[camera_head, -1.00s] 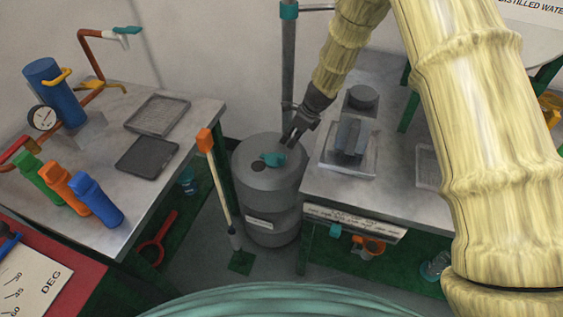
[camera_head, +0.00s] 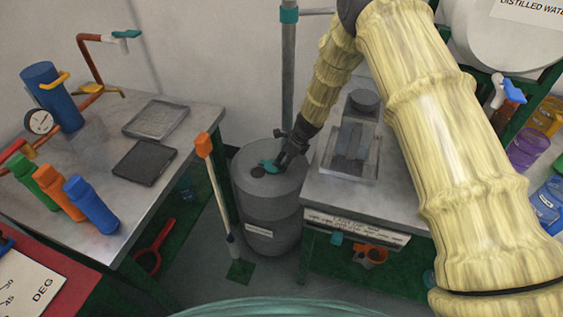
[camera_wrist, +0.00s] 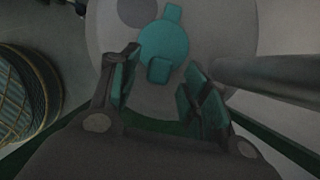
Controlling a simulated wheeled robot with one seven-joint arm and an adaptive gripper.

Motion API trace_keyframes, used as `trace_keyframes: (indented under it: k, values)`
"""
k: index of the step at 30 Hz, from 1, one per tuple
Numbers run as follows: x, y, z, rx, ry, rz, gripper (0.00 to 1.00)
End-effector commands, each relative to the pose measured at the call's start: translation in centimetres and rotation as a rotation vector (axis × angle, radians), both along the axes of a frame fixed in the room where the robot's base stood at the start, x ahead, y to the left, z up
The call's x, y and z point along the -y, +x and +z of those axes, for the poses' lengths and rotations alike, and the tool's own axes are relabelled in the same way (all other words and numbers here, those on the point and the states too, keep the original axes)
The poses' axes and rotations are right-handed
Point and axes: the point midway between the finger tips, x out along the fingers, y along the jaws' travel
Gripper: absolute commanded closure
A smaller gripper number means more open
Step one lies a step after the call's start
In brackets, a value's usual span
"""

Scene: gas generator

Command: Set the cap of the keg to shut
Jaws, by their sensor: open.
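The keg (camera_head: 266,207) is a grey drum standing on the floor between two benches. Its teal cap (camera_head: 267,164) lies on the keg's top, beside a dark round spot (camera_head: 257,171) that looks like an uncovered opening. In the wrist view the cap (camera_wrist: 164,40) is a teal disc with a tab at the far side and a raised block on the near side. The dark spot (camera_wrist: 137,10) shows left of it. My gripper (camera_head: 281,161) is right beside the cap, open; in the wrist view its fingers (camera_wrist: 160,82) stand either side of the raised block, with nothing clamped.
A right bench (camera_head: 390,200) with a metal tray stands close beside the keg and arm. A vertical pipe (camera_head: 289,70) rises behind the keg. An orange-topped pole (camera_head: 216,190) stands at the keg's left, near the left bench (camera_head: 110,195).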

Motion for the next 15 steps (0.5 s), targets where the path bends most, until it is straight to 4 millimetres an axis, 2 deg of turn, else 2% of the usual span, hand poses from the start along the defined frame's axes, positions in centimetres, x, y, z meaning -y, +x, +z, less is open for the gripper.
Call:
trace_keyframes:
  k: [7,15]
  values:
    - [-0.8,0.3,-2.2,-0.001,-0.001,0.000,0.54]
    - [-1.1,0.5,-2.8,0.001,0.000,0.000,0.54]
